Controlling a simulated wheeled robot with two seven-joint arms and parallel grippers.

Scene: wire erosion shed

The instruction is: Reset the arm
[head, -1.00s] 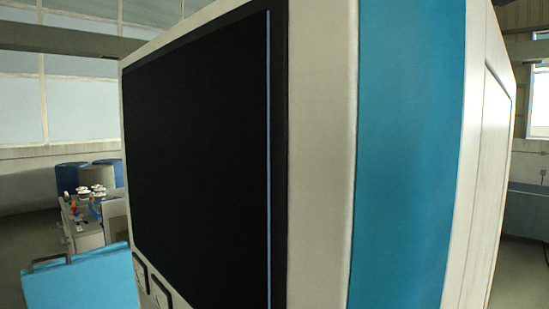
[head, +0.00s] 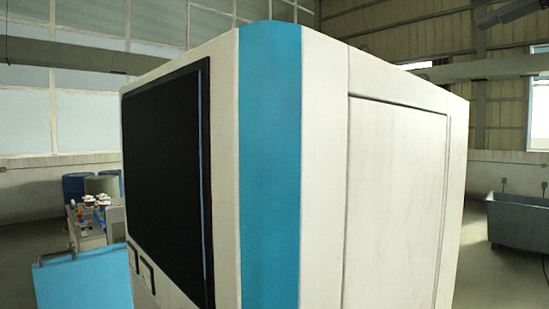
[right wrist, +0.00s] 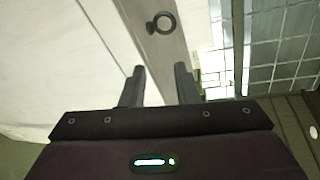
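My right gripper (right wrist: 160,82) shows in the right wrist view with its two dark fingers apart and nothing between them. Behind the fingers in that view are a pale surface (right wrist: 55,60) and a grey beam-like strip with a dark ring (right wrist: 164,23) on it. I cannot tell how far the fingers are from these. My left gripper is not in view, and neither gripper shows in the head view.
A large white cabinet (head: 395,200) with a blue corner stripe (head: 270,170) and a black panel (head: 165,180) stands close in front. A light blue panel (head: 85,280) is at lower left, with a cluttered bench (head: 95,235) behind it. A grey tub (head: 518,222) stands at right on open floor.

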